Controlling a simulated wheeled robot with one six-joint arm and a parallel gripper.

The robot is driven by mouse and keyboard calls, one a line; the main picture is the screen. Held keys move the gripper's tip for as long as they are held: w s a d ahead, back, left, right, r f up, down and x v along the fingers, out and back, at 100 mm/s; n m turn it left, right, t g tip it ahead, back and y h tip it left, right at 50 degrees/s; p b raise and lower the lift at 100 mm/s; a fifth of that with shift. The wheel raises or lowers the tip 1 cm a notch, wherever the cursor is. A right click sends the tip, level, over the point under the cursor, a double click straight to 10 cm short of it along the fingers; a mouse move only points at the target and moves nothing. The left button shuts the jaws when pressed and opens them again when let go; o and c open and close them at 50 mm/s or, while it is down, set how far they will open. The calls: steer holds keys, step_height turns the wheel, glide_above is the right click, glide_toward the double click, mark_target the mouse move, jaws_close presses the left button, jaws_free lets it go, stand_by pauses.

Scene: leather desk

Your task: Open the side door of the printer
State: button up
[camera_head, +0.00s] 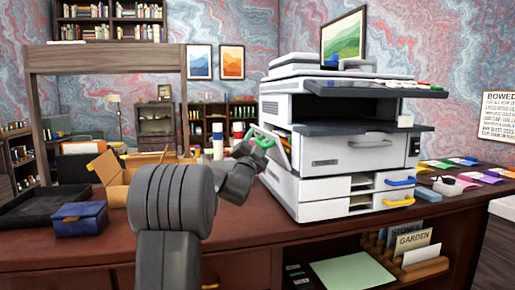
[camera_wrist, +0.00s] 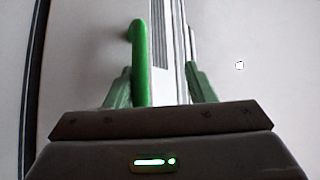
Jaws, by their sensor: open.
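The printer (camera_head: 345,155) is a large white and dark grey machine on the desk. On its left side the side door (camera_head: 272,154) stands tilted outward from the body, with a gap along its top. My gripper (camera_head: 260,139) is at the top of this door, where green parts overlap. In the wrist view, the green handle (camera_wrist: 139,62) stands between the two green fingers of my open gripper (camera_wrist: 160,86). It lies close to the left finger, with clear space towards the right finger. Whether the left finger touches the handle cannot be told.
An open cardboard box (camera_head: 118,178), a blue box (camera_head: 80,218) and a black tray (camera_head: 45,205) sit on the desk at the left. Coloured cards (camera_head: 465,172) lie right of the printer. The desk (camera_head: 285,225) is bare in front of the printer's left side.

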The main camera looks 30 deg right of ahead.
steer(key=shift+o, duration=1.1)
steer(key=shift+w+a+r, duration=0.1)
steer(key=shift+a+r, duration=0.4)
steer(key=shift+r, duration=0.25)
steer(key=shift+o, duration=0.2)
steer(key=shift+f, duration=0.1)
steer(key=shift+f+b, duration=0.2)
steer(key=shift+b, duration=0.1)
steer(key=shift+c, duration=0.9)
steer(key=shift+o, duration=0.2)
steer(key=shift+s+a+f+b, duration=0.2)
steer(key=shift+f+b, duration=0.05)
steer(key=shift+b, duration=0.05)
steer(key=o, duration=1)
steer(key=shift+a+r+b+v, duration=0.2)
steer(key=shift+b+v, duration=0.75)
steer(key=shift+v, duration=0.4)
steer(key=shift+a+r+b+v, duration=0.2)
steer(key=shift+b+v, duration=0.7)
steer(key=shift+v, duration=0.5)
steer(key=shift+a+r+b+v, duration=0.2)
steer(key=shift+b+v, duration=0.75)
steer(key=shift+v, duration=0.4)
steer(key=shift+c, duration=0.2)
steer(key=shift+s+a+f+b, duration=0.1)
steer(key=shift+s+a+b, duration=0.3)
steer(key=shift+a, duration=0.4)
steer(key=c, duration=1.3)
steer(key=shift+o, duration=0.2)
steer(key=shift+v, duration=2.55)
